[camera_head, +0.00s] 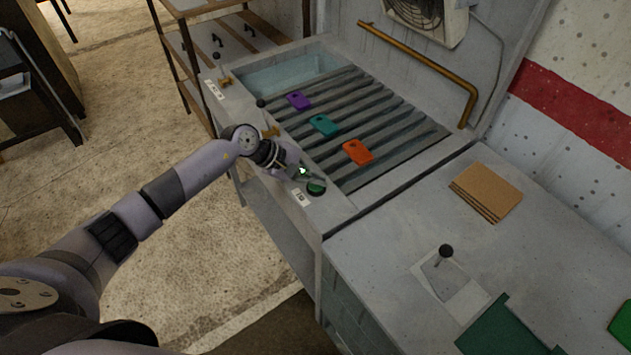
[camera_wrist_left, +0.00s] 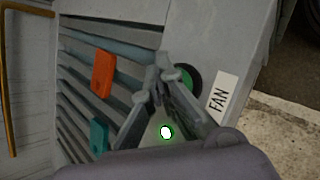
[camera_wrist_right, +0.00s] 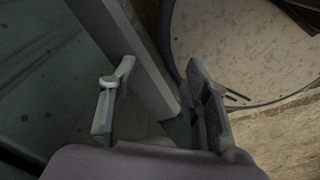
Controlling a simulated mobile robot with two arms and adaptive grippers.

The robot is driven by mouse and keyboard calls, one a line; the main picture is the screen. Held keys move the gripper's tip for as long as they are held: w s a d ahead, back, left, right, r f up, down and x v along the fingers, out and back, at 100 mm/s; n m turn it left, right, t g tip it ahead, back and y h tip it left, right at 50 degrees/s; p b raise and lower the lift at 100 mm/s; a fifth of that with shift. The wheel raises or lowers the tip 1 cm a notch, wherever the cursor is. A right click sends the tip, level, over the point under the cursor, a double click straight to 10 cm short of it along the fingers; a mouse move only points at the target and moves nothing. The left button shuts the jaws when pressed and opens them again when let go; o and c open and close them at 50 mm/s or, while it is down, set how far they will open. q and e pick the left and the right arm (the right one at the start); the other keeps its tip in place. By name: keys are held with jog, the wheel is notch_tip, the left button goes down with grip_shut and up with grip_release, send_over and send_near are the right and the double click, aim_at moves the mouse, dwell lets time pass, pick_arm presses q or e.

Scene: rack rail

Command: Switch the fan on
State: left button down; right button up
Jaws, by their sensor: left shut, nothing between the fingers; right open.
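The round green fan button (camera_head: 316,188) sits in a dark ring on the bench's front edge, beside a white label (camera_wrist_left: 222,98) reading FAN. My left gripper (camera_head: 319,180) is shut and empty, with its fingertips at the button. In the left wrist view the fingertips (camera_wrist_left: 172,74) partly cover the button (camera_wrist_left: 188,80); I cannot tell whether they touch it. A small green lamp (camera_wrist_left: 166,132) glows near the button. The caged fan (camera_head: 418,10) is on the back wall; I cannot tell whether it spins. My right gripper (camera_wrist_right: 160,68) is open and empty in the right wrist view.
Purple (camera_head: 299,100), teal (camera_head: 323,124) and orange (camera_head: 358,151) tags lie on the slatted rack. A brass rail (camera_head: 420,65) runs behind it. A black-knobbed lever (camera_head: 446,252) and brown boards (camera_head: 486,190) are on the right counter.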

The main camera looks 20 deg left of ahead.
pick_arm(q)
jog(key=shift+f, duration=0.15)
jog(key=shift+f+b, duration=0.35)
jog(key=shift+b, duration=0.4)
jog(key=shift+s, duration=0.15)
jog(key=shift+f, duration=0.1)
